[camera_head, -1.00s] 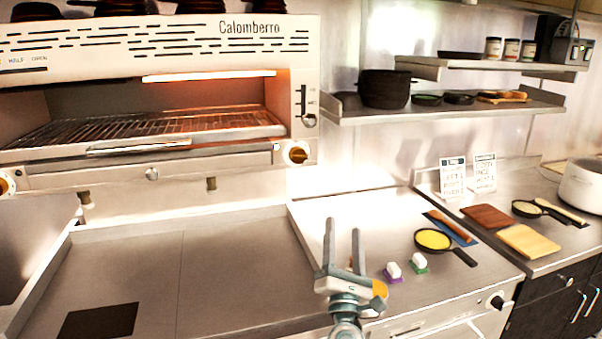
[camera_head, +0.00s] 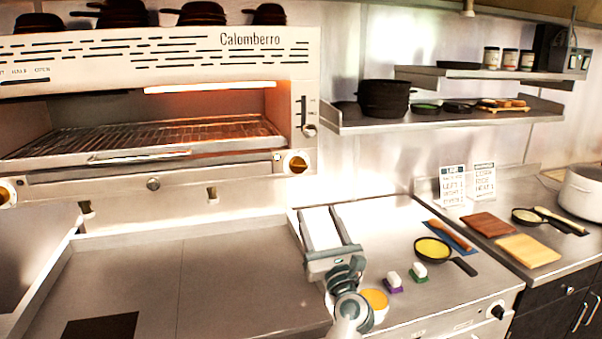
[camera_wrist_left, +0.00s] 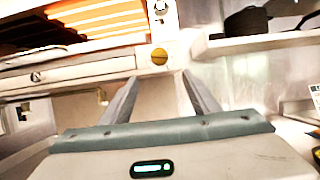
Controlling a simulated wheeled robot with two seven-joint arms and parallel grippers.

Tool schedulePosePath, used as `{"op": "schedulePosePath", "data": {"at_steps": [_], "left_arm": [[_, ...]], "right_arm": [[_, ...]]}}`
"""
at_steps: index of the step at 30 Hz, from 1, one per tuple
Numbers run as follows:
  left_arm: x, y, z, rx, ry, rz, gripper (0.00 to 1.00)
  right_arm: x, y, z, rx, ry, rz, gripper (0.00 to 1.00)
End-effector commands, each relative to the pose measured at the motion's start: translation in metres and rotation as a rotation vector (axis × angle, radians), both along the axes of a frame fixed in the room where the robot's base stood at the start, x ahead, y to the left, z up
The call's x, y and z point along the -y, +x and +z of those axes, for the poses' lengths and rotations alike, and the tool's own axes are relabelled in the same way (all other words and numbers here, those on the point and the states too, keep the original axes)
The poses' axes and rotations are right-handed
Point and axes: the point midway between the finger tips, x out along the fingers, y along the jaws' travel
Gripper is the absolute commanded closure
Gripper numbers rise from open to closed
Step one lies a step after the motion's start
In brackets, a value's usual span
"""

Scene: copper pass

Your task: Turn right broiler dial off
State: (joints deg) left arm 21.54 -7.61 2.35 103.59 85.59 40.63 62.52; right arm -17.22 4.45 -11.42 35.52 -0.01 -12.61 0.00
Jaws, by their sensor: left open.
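The right broiler dial (camera_head: 296,164) is a round brass-coloured knob on a pale plate at the lower right of the Calomberro broiler (camera_head: 250,68). Bars inside the broiler glow orange. My left gripper (camera_head: 320,210) is open and empty, in front of the counter, below and right of the dial in the head view. In the left wrist view the dial (camera_wrist_left: 159,57) lies just beyond and above the gap between the fingertips (camera_wrist_left: 158,77), apart from them. My right gripper is not in view.
A left dial (camera_head: 6,192) sits at the broiler's other end. A shelf (camera_head: 450,113) with pots juts out to the right. The counter at left is mostly bare.

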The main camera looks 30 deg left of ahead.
Motion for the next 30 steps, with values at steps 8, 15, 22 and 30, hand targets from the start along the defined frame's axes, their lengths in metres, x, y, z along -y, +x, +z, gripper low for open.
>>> {"op": "schedulePosePath", "data": {"at_steps": [8, 15, 22, 30], "left_arm": [[-0.03, 0.025, 0.021, -0.001, 0.004, 0.002, 0.44], [-0.06, 0.051, 0.038, -0.002, 0.004, 0.002, 0.44], [-0.089, 0.075, 0.052, -0.002, 0.004, 0.002, 0.44], [-0.11, 0.093, 0.061, -0.001, 0.002, 0.001, 0.44]], "right_arm": [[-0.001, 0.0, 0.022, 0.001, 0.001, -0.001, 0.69], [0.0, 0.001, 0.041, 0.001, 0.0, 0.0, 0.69], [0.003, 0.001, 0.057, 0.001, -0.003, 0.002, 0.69], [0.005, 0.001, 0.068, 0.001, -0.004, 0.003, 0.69]]}}
